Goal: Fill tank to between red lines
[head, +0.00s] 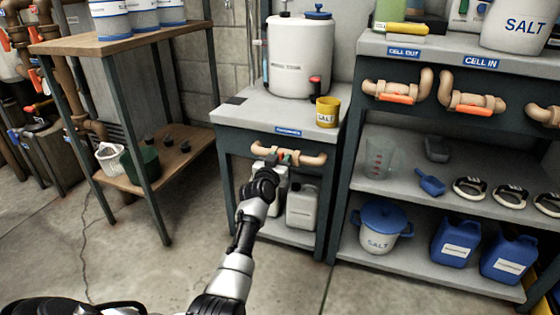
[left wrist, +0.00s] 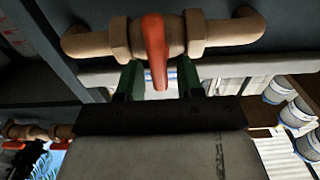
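The white tank (head: 300,55) stands on a grey table with a blue cap on top. A narrow upright tube (head: 265,48) shows at its left side; I cannot make out red lines or a liquid level. Below the tabletop's blue label is a tan pipe valve (head: 312,159). Its orange-red handle (left wrist: 155,50) points toward my left gripper in the left wrist view. My left gripper (head: 281,158) is at this valve. Its two green fingers (left wrist: 158,82) are apart, one on each side of the handle tip, with gaps visible. My right gripper is not in view.
A yellow salt cup (head: 327,111) stands at the table's front right. A white jug (head: 302,207) sits on the shelf below the valve. The right bench (head: 450,60) has more orange-handled valves (head: 394,97). A wooden shelf (head: 120,38) stands left. The floor in front is clear.

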